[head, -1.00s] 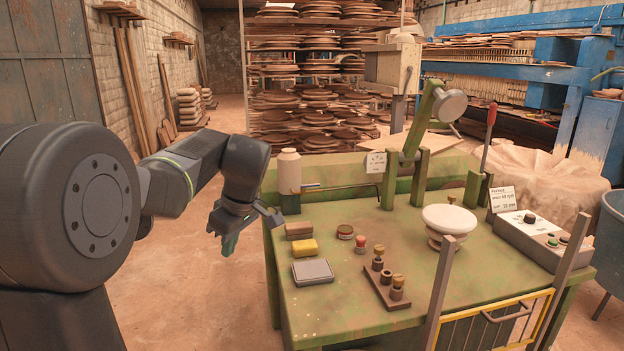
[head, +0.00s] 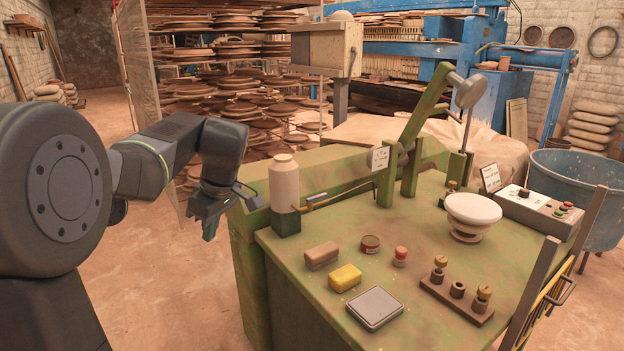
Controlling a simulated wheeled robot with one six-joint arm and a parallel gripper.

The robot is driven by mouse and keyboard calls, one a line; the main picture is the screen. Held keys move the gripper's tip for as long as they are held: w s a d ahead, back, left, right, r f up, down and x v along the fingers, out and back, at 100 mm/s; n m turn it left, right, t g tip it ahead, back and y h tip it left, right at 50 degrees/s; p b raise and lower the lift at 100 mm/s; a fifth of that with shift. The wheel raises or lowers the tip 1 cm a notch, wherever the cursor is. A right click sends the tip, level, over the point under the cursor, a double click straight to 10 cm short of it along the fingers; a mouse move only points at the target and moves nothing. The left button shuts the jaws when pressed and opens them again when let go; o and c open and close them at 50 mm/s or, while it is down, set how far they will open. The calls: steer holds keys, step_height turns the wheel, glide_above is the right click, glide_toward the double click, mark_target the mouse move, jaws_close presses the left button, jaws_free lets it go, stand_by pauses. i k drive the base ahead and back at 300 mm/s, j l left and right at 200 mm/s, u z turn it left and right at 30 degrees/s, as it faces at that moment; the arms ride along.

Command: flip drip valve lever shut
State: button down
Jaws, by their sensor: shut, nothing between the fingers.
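A thin brass pipe (head: 345,195) runs from beside the bottle's base toward the green upright frame. A small pale lever (head: 316,197) sits at the pipe's bottle end, seeming to lie roughly along the pipe; its exact angle is too small to tell. My gripper (head: 211,229) is shut and empty. It points down, left of the bottle and beyond the bench's left edge, apart from the lever.
A green press arm (head: 428,108) rises behind. Floor left of the bench is clear.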

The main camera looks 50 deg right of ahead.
mark_target(322, 195)
steer(key=i+l+z, duration=0.25)
steer(key=i+z, duration=0.2)
steer(key=i+l+z, duration=0.1)
steer(key=i+z, duration=0.3)
steer(key=i, duration=0.15)
steer(key=i+l+z, duration=0.15)
steer(key=l, duration=0.15)
steer(key=i+l+z, duration=0.1)
steer(key=l, duration=0.2)
